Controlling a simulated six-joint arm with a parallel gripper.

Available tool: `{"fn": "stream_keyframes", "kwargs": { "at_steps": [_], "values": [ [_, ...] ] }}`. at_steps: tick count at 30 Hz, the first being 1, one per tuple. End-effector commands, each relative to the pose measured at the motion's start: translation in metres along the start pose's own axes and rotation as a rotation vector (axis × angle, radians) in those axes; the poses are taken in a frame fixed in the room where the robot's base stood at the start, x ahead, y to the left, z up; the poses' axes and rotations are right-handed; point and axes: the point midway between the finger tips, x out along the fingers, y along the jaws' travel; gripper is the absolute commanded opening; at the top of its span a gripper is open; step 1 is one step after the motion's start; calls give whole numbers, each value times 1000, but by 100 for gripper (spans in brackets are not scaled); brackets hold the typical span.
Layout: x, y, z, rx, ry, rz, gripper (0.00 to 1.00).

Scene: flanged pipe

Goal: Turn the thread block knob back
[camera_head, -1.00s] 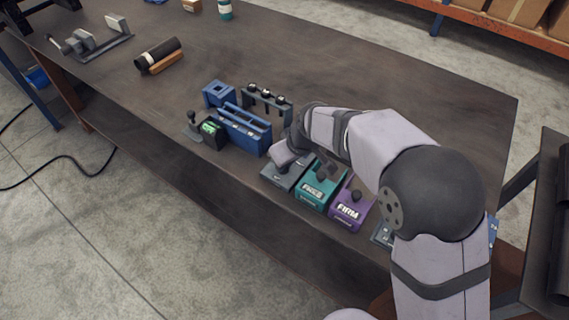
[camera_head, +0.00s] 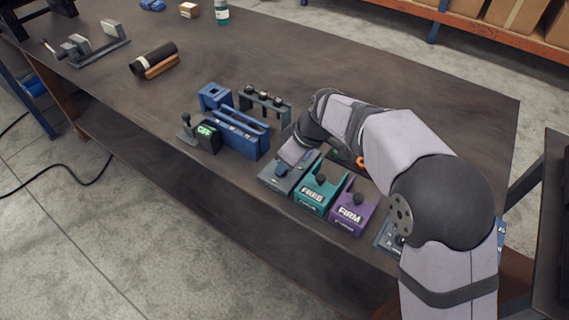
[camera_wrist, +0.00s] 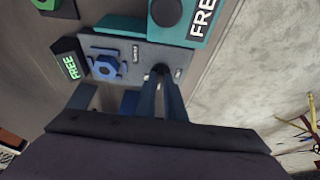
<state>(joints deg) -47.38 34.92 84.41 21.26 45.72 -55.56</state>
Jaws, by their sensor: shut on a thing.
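The grey block (camera_head: 275,178) stands at the left end of a row of blocks near the table's front edge. In the wrist view its grey top (camera_wrist: 185,61) bears a blue hex nut (camera_wrist: 106,66) and a small black knob (camera_wrist: 160,70). A dark sign (camera_wrist: 69,65) with green letters "FREE" stands beside it. My gripper (camera_wrist: 161,84) is over the block, its narrow fingers shut on the black knob. In the head view my gripper (camera_head: 292,153) is at the grey block, and my wrist hides part of the block's top.
To the left are a blue slotted box (camera_head: 243,139), a green-lit sign (camera_head: 206,132) and a dark rack (camera_head: 264,101).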

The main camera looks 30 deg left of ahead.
Motion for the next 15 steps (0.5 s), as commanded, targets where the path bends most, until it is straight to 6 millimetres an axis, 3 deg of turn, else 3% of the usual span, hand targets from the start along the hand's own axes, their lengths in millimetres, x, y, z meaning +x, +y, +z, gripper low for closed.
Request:
{"fn": "stream_keyframes", "kwargs": {
  "at_steps": [3, 4, 6, 15],
  "values": [
    [0, 0, 0, 0, -2, 0, 0],
    [0, 0, 0, 0, -2, 0, 16],
    [0, 0, 0, 0, -1, 0, 28],
    [-1, 0, 0, 1, 0, 1, 28]
  ]
}}
